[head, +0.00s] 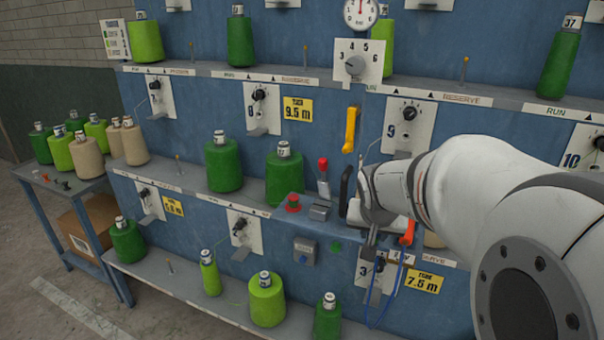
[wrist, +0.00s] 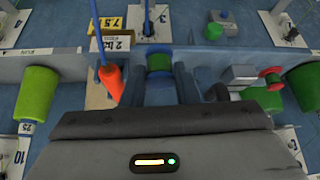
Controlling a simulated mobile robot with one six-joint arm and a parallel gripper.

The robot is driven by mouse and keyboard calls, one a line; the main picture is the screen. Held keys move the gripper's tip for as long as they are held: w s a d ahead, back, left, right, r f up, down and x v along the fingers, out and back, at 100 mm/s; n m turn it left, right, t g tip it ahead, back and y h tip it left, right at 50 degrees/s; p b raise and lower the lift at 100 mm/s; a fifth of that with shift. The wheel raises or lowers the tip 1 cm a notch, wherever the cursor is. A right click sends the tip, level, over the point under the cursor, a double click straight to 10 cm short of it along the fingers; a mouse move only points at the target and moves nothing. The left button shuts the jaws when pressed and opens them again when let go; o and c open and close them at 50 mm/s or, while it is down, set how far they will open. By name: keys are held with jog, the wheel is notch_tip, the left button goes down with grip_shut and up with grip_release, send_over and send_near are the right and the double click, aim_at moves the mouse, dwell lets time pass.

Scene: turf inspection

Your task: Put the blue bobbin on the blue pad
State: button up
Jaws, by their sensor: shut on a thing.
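My gripper (wrist: 158,84) is shut on a small rounded blue piece with a greenish band (wrist: 158,62), which shows between its two fingers in the wrist view. It looks like the blue bobbin, but most of it is hidden by the fingers. In the head view my gripper (head: 374,238) is at the middle shelf's front edge, right of the red button, and the held piece cannot be made out there. I cannot pick out the blue pad in either view.
An orange handle (head: 408,232) with a blue cable hangs close beside my gripper; it also shows in the wrist view (wrist: 113,82). A red mushroom button (head: 293,203), a red-tipped lever (head: 323,170) and green bobbins (head: 284,175) stand to the left on the shelf.

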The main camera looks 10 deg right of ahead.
jog(key=w+d, duration=0.1)
jog(key=w, duration=0.2)
jog(key=w+d+p, duration=0.1)
jog(key=w+d, duration=0.1)
jog(key=w, duration=0.1)
jog(key=w+d+p, duration=0.1)
jog(key=w, duration=0.2)
jog(key=shift+d+r, duration=0.1)
jog(key=shift+d, duration=0.2)
jog(key=shift+w+d, duration=0.2)
jog(key=shift+w, duration=0.1)
jog(key=shift+f+p, duration=0.3)
jog(key=shift+f, duration=1.5)
jog(key=shift+f, duration=0.2)
jog(key=o, duration=0.9)
jog(key=shift+o, duration=0.2)
jog(key=shift+r, duration=0.1)
